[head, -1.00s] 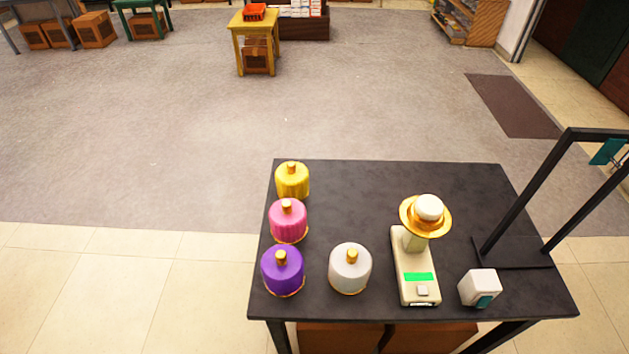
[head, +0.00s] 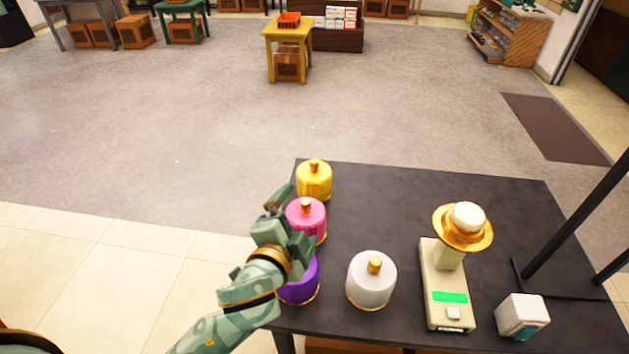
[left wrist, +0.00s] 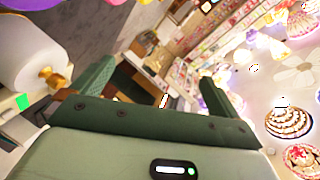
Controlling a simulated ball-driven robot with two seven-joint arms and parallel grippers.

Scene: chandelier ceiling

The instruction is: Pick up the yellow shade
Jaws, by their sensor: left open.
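The yellow shade (head: 314,183), a ribbed dome with a gold knob on top, stands upright at the far left corner of the dark table (head: 400,205). My left gripper (head: 285,214) is in front of it, above the left table edge, over the pink and purple shades. Its jaws are open and empty, and apart from the yellow shade. In the left wrist view the open fingers (left wrist: 158,88) have nothing between them. My right gripper is not in view.
The pink shade (head: 308,216) and the purple shade (head: 300,284) are partly hidden by my left arm. A white shade (head: 371,281) stands to their right. A lamp-like device (head: 448,290), a small white box (head: 522,315) and a black frame (head: 570,235) fill the right side.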

